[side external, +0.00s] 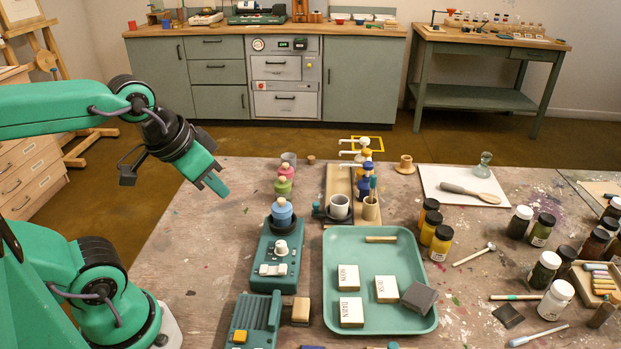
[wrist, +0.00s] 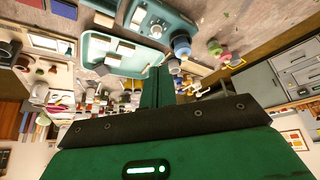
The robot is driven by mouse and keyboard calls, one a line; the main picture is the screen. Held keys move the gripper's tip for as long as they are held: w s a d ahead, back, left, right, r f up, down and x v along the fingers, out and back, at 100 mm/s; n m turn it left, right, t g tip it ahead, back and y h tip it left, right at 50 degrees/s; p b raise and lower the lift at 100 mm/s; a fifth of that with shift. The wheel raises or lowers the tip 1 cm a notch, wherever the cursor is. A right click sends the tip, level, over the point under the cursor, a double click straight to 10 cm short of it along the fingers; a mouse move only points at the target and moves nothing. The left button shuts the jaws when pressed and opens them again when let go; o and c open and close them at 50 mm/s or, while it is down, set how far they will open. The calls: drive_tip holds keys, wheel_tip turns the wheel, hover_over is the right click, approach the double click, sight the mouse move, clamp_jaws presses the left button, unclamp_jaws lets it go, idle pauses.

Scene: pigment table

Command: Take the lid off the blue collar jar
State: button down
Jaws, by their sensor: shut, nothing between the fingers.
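The blue jar (side external: 282,218) stands at the far end of the green device, with a dark ring around its lower part. A pale round knob (side external: 281,202) tops it, so its lid appears to be on. The blue jar also shows in the wrist view (wrist: 181,46), right of the fingers. My gripper (side external: 218,189) is shut and empty. It hangs in the air to the left of the jar, higher and well apart from it. In the wrist view my gripper's fingers (wrist: 157,86) are together.
A green jar (side external: 284,186) and a pink jar (side external: 284,172) stand just behind the blue one. A green device with a white knob (side external: 275,254) lies in front. A grey cup (side external: 339,206) and a green tray (side external: 329,312) are to the right. The table's left part is clear.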

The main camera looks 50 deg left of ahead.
idle(0.4)
drive_tip(key=c, duration=0.9)
unclamp_jaws()
drive_tip(key=n+g, duration=0.5)
drive_tip(key=n, duration=0.2)
hover_over(281, 199)
drive_tip(key=f, duration=0.5)
drive_tip(key=shift+s+d+f, duration=0.15)
drive_tip(key=shift+s+f, duration=0.15)
drive_tip(key=shift+f, duration=0.1)
drive_tip(key=shift+w+f+n+g, duration=0.25)
drive_tip(key=shift+n+g, duration=0.05)
drive_tip(key=shift+f, duration=1.3)
